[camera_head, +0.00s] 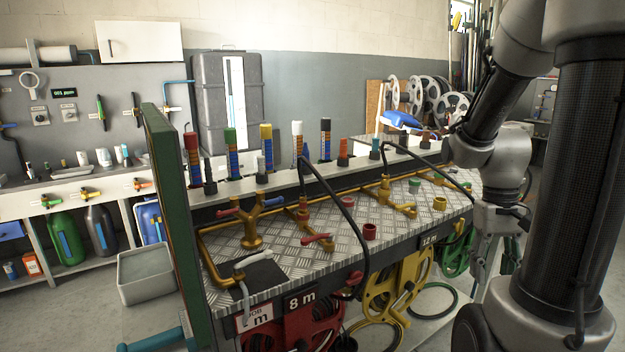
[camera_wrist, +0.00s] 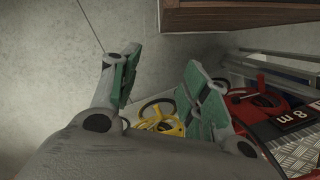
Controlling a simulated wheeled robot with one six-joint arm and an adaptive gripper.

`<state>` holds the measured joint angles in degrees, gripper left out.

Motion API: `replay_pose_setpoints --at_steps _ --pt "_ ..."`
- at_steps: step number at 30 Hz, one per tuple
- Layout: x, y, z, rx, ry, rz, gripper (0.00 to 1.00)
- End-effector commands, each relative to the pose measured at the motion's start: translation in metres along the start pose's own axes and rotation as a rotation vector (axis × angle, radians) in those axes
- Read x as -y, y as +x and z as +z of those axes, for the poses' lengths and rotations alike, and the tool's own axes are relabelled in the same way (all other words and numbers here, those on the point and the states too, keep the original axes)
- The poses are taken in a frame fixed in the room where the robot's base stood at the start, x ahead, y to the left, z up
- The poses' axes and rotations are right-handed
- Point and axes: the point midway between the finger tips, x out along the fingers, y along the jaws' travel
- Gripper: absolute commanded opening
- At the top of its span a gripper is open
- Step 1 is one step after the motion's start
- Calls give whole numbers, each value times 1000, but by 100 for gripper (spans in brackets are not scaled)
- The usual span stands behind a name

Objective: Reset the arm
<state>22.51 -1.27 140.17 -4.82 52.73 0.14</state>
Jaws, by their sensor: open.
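My gripper (camera_wrist: 160,76) is open and empty in the wrist view, with its two green-padded fingers spread apart and bare floor and part of a yellow reel behind them. In the head view my arm comes down on the right, and the gripper (camera_head: 482,262) hangs beside the right end of the bench, partly hard to make out against the tripod-like legs behind it. The bench (camera_head: 335,228) has a metal tread-plate top with brass pipes and valves. A red hose reel (camera_head: 315,325) and a yellow hose reel (camera_head: 400,285) hang under its front edge.
A green-edged panel (camera_head: 172,215) stands upright at the bench's left end. A black hose (camera_head: 345,205) arches over the bench front. A grey bin (camera_head: 146,275) sits on the floor at left. A green hose reel (camera_head: 456,255) is close to my gripper.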

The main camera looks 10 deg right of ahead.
Motion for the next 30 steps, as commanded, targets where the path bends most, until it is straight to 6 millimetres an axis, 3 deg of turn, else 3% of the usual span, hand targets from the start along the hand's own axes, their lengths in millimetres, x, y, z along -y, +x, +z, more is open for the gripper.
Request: replay_pose_setpoints --at_steps 1,6,15,19,30 --pt "13 -16 11 -45 -20 -7 46" --pt "49 -56 43 -224 -100 -43 46" --pt "83 -115 72 -542 -272 -77 46" --pt "92 -124 76 -589 -320 -88 46" --pt "93 -124 75 -583 -328 -87 46"
